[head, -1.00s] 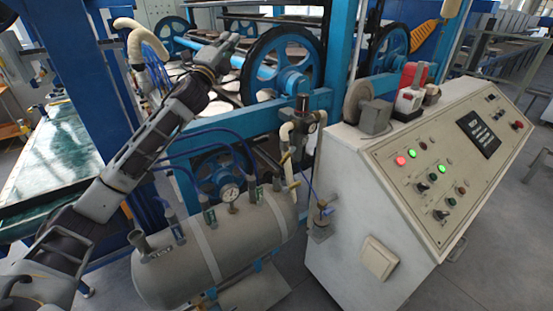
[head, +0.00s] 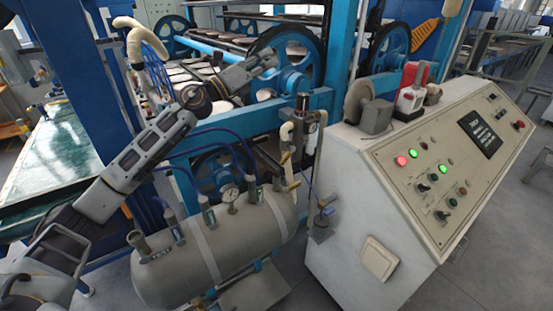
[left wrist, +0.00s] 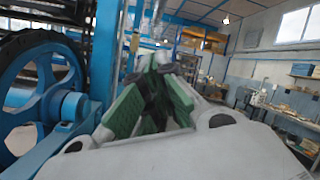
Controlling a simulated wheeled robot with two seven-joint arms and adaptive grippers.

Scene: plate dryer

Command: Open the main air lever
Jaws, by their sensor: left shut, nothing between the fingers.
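My left gripper (head: 267,59) is raised in front of the big blue wheel in the head view, apart from the air fittings. Its green-padded fingers (left wrist: 155,65) show shut and empty in the left wrist view. Below it, a grey air tank (head: 225,246) carries several small valves and a gauge (head: 229,192). A yellow handle (head: 285,158) sits on the pale pipe at the tank's right end. A small valve with a blue part (head: 325,211) is beside the console. I cannot tell which one is the main air lever. My right gripper is out of view.
A beige control console (head: 345,215) with lit buttons stands to the right of the tank. A blue machine frame (head: 335,70) with a large wheel (head: 290,68) stands behind. Blue hoses (head: 215,131) curve over the tank. Open floor lies right of the console.

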